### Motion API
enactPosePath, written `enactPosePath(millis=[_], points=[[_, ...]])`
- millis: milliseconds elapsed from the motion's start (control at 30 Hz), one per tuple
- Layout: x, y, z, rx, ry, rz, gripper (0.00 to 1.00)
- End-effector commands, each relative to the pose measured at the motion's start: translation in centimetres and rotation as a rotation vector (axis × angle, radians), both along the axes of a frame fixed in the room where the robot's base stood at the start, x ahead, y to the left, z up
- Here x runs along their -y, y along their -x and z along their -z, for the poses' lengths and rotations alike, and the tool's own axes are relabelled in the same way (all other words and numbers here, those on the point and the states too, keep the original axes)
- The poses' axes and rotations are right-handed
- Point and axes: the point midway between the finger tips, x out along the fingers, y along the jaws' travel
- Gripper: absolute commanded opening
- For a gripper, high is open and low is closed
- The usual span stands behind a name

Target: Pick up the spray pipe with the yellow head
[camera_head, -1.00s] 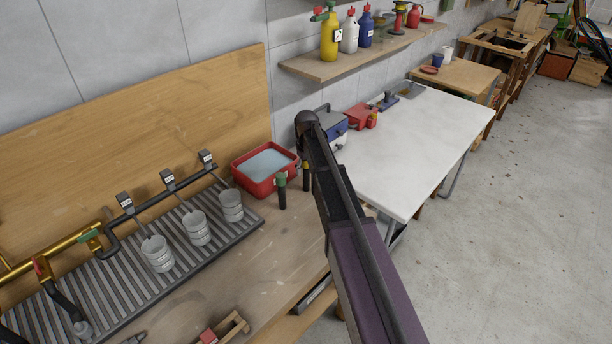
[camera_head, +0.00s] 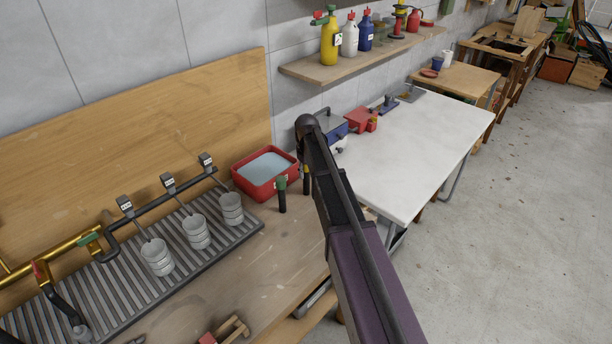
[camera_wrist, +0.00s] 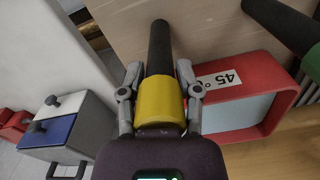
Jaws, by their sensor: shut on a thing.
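The spray pipe with the yellow head is a black tube with a yellow collar. In the wrist view its yellow head (camera_wrist: 160,102) sits between the two fingers of my gripper (camera_wrist: 160,88), which is shut on it. The black tube points away from the gripper. In the head view the pipe (camera_head: 306,181) stands upright at the right end of the wooden bench, partly hidden by my arm. The gripper itself is mostly hidden there by my arm. A similar pipe with a green head (camera_head: 282,194) stands just left of it, apart from my gripper.
A red basin (camera_head: 262,193) with pale liquid is close behind the pipes; its red wall (camera_wrist: 277,75) shows in the wrist view. A slatted rack (camera_head: 110,300) with several grey cups is at left. A white table (camera_head: 430,140) stands to the right, with a blue-and-white box (camera_head: 331,124).

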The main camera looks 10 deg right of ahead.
Motion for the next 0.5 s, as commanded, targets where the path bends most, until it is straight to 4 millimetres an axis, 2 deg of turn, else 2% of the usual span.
enactPosePath(millis=[267, 500], points=[[0.0, 0.0, -0.1, 0.000, 0.000, 0.000, 0.00], [0.0, 0.0, -1.0, 0.000, 0.000, 0.000, 0.00]])
